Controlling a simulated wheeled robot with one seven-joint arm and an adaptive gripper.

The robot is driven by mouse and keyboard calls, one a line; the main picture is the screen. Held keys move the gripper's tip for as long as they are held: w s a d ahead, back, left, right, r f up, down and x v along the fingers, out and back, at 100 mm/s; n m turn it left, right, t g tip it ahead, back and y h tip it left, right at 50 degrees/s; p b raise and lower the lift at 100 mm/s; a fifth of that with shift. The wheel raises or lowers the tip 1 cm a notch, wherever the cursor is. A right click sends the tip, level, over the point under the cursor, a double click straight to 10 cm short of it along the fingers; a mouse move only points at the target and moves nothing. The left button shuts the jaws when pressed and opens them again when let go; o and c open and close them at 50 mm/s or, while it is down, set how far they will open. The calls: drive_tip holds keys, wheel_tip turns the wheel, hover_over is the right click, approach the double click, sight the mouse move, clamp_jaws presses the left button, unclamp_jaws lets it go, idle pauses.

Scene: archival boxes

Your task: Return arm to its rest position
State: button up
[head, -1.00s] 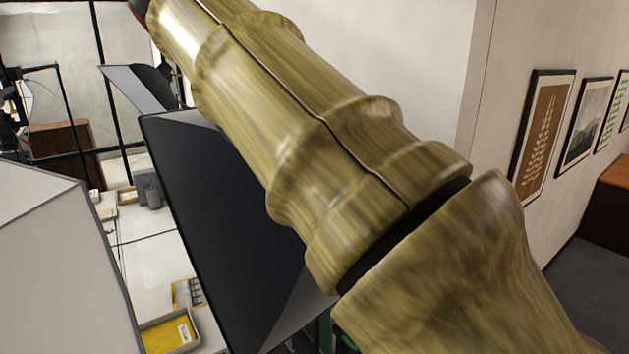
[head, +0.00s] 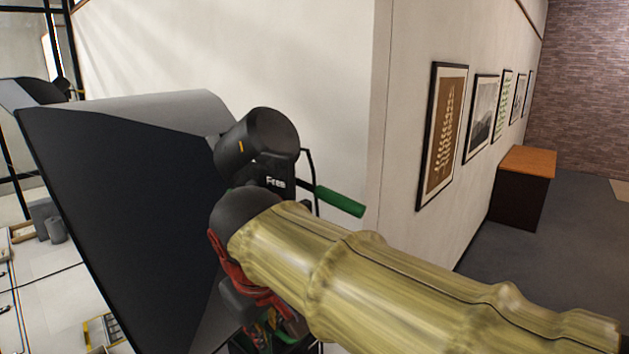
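My gripper does not show; no fingers can be made out in the head view. My arm's tan, wood-grained link crosses from the lower right to the middle. It ends at a dark joint with red parts, in front of the studio light (head: 262,140). Whether the arm touches the light cannot be told. What lies beyond the joint is hidden or too cluttered to tell.
A large black softbox (head: 125,215) fills the left, close to my arm. A white table (head: 45,265) with small items lies behind it. Framed pictures (head: 442,135) hang on the right wall.

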drive_tip(key=s+d+f+m+b, duration=0.3)
drive_tip(key=d+f+b, duration=0.4)
drive_tip(key=f, duration=0.5)
drive_tip(key=s+d+f+m+b, duration=0.3)
drive_tip(key=s+d+f+b, duration=0.3)
drive_tip(key=d+f, duration=0.5)
drive_tip(key=s+d+f+m+t+b, duration=0.1)
drive_tip(key=s+d+f+m+b, duration=0.2)
drive_tip(key=d+f+b, duration=0.6)
wheel_tip(320, 180, down, 5)
drive_tip(key=shift+s+d+r+h+b, duration=0.2)
drive_tip(key=shift+s+h+b, duration=0.1)
drive_tip(key=shift+s+b, duration=0.6)
drive_tip(key=shift+s+a, duration=0.1)
drive_tip(key=shift+s, duration=0.05)
